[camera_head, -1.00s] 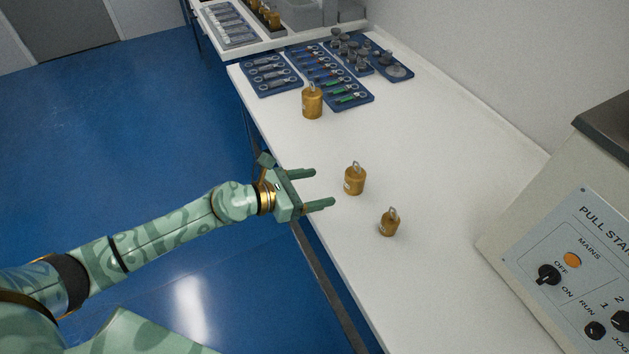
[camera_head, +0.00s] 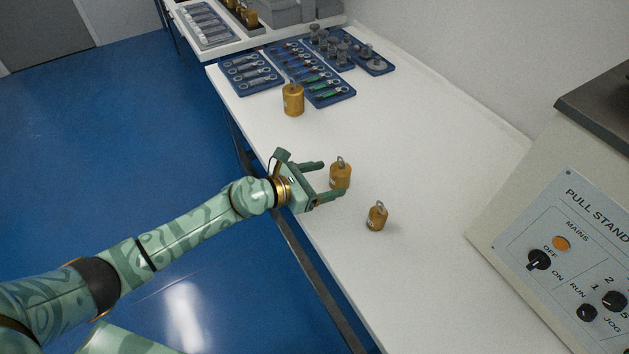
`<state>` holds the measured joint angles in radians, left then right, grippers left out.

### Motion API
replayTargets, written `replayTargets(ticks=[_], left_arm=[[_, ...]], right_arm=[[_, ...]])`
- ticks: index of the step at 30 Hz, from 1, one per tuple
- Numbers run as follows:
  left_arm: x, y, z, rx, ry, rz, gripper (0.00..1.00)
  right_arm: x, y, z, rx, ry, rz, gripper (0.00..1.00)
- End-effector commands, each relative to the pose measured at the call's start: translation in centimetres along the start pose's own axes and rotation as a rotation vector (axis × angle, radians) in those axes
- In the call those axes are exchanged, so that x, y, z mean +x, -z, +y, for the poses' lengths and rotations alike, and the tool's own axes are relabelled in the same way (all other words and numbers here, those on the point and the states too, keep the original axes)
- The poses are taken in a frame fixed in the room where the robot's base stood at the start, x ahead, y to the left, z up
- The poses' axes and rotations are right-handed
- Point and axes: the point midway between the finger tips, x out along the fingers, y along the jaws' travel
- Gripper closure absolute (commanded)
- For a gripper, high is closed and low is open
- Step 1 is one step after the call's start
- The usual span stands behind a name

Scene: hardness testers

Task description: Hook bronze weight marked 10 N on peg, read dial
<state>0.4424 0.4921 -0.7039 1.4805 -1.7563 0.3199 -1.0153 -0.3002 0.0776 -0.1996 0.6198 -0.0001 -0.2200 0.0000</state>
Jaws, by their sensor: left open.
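Three bronze weights with hooks on top stand upright on the white table. The largest (camera_head: 293,100) is farthest back, the middle one (camera_head: 341,174) is in front of my left gripper, and the smallest (camera_head: 377,217) is nearest. Their markings are too small to read, so I cannot tell which is 10 N. My left gripper (camera_head: 334,180) is open, its fingertips at either side of the middle weight, the near fingertip overlapping its lower edge. I cannot tell if they touch. The peg and dial are not in view. My right gripper is not in view.
The pull stand's control panel (camera_head: 570,235), with knobs and an orange lamp, stands at the right. The table (camera_head: 430,140) is clear between weights and stand.

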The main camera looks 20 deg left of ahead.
Motion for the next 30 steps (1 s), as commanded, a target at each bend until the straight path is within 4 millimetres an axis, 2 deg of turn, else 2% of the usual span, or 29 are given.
replayTargets(ticks=[9, 15, 29, 30], left_arm=[[2.7, 0.0, 0.0, -0.001, 0.0, -0.001, 0.27], [3.8, 0.0, 0.0, -0.001, 0.0, -0.001, 0.27], [4.3, -0.1, 0.0, 0.0, 0.0, -0.001, 0.27], [4.3, -0.1, 0.0, 0.0, 0.0, -0.001, 0.38]], right_arm=[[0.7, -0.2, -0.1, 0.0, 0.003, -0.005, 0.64], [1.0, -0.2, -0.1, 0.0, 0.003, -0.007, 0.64], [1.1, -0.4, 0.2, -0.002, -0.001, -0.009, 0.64], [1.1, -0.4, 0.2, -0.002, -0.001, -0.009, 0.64]])
